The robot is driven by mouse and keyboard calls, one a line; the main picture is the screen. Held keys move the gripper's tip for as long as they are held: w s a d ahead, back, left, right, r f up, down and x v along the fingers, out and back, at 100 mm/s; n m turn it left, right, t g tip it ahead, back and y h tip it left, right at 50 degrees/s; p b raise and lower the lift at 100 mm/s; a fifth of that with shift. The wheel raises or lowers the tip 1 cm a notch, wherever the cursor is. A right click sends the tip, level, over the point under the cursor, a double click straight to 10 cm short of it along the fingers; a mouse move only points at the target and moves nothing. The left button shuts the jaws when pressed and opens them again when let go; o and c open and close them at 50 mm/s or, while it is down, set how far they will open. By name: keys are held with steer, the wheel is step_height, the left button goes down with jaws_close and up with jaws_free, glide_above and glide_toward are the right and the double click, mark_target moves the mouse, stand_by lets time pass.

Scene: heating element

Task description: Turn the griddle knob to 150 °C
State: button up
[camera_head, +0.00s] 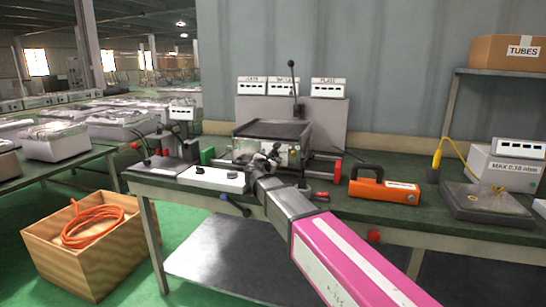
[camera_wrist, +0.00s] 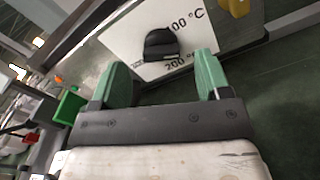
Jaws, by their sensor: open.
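The griddle (camera_head: 272,130) has a dark flat top and stands on the green bench, behind the end of my arm. Its black knob (camera_wrist: 160,44) shows in the wrist view on a white dial plate (camera_wrist: 128,38). "100 °C" is printed to the upper right of the knob and "200 °C" below it. My gripper (camera_wrist: 161,62) is open, with green fingers apart and the knob ahead in the gap between their tips. I cannot tell if either finger touches it, nor which mark it points to. In the head view my gripper (camera_head: 262,160) hides the knob.
A white box (camera_head: 213,178) with dark knobs sits left of the griddle. An orange device (camera_head: 384,188) with a black handle lies to the right. A black-knobbed lever (camera_head: 292,85) rises behind. A wooden crate (camera_head: 85,245) stands on the floor.

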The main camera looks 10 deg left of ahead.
mark_target(273, 155)
steer(key=shift+w+d, duration=0.2)
steer(key=shift+w, duration=1.65)
steer(key=c, duration=0.9)
steer(key=shift+m, duration=0.9)
steer(key=o, duration=0.9)
steer(key=shift+s, duration=0.1)
